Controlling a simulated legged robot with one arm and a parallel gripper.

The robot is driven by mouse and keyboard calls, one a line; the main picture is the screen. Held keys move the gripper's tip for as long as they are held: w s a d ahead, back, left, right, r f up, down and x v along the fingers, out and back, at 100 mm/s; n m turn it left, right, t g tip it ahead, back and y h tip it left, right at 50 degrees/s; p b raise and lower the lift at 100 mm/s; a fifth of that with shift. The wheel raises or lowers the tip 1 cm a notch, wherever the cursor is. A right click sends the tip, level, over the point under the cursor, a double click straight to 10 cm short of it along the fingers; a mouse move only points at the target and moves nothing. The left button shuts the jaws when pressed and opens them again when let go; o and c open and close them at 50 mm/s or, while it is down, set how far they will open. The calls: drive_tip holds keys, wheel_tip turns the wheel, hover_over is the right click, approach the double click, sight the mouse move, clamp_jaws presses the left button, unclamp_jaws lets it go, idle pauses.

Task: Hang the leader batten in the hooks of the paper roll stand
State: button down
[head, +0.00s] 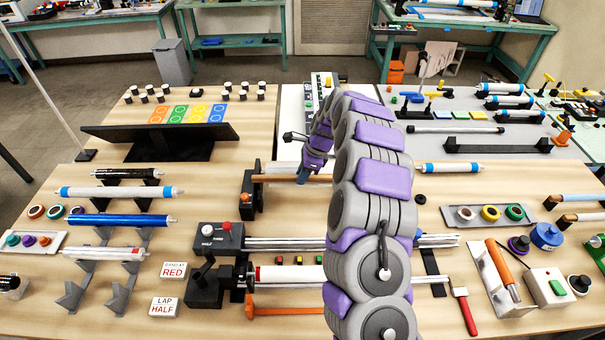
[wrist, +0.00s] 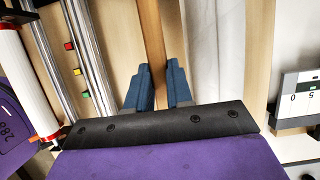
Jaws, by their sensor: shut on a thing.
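The leader batten is a long wooden strip (head: 272,179) in the head view, lying left to right along the near edge of white paper (head: 280,167). In the wrist view the batten (wrist: 151,35) runs up between the blue fingers of my gripper (wrist: 162,88), which is shut on it. White paper (wrist: 197,50) lies just right of it there. In the head view my gripper (head: 304,172) is at the batten, partly hidden by my arm. A black stand end (head: 248,190) with an orange knob is at the batten's left. The hooks cannot be made out.
Nearer me are metal rails (head: 285,244) with a black control box (head: 219,239) and a white roll (head: 290,275). Rolls on racks, such as the blue one (head: 118,219), fill the left. A black panel (head: 160,136) stands behind. My arm hides the batten's right side.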

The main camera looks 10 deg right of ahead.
drive_tip(key=shift+r+p, duration=0.2)
drive_tip(key=shift+p, duration=0.55)
wheel_tip(320, 180, down, 7)
drive_tip(key=shift+f, duration=0.6)
idle(0.5)
drive_tip(key=c, duration=0.9)
unclamp_jaws()
drive_tip(key=shift+c, duration=0.2)
drive_tip(key=p+v, duration=0.2)
drive_tip(key=v, duration=1.5)
drive_tip(key=shift+d+r, duration=0.1)
drive_tip(key=shift+r, duration=0.05)
